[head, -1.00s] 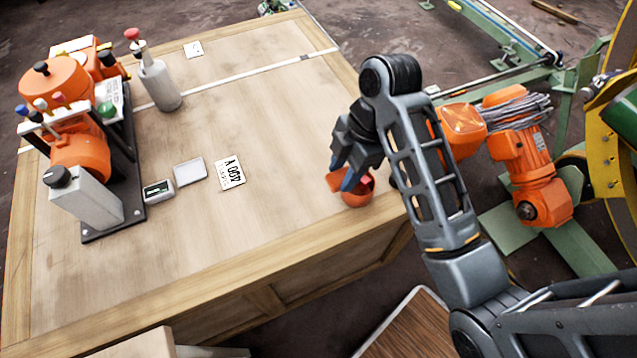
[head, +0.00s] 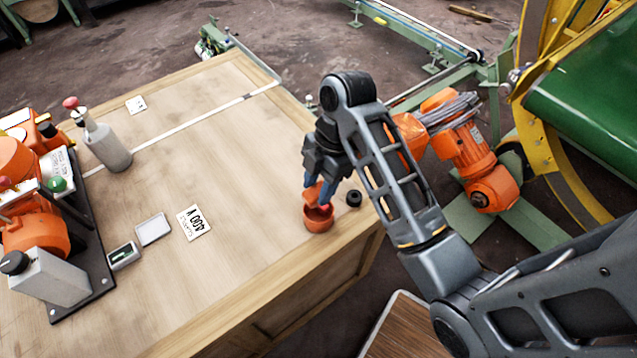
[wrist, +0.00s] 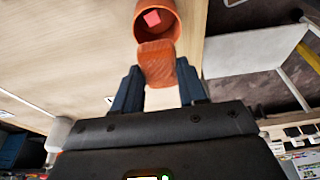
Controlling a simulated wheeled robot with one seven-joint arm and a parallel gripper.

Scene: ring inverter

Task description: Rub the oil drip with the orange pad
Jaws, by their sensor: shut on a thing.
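My gripper (head: 322,188) is shut on the orange pad (head: 312,195) above the near right part of the wooden table (head: 262,205). In the wrist view the orange pad (wrist: 157,62) shows between my two blue-grey fingers, its flat textured face visible. Just beyond it is a round orange cup (wrist: 170,28) with a small red block (wrist: 152,17) inside. The cup (head: 319,222) stands on the table right below the pad in the head view; whether pad and cup touch I cannot tell. I cannot make out the oil drip in either view.
A small black knob-like piece (head: 353,198) stands right of the cup. A label card (head: 194,222), a grey tray (head: 153,229), a small meter (head: 123,255) and a grey bottle (head: 107,148) stand to the left. The table middle is clear. An orange motor (head: 462,150) is beyond the right edge.

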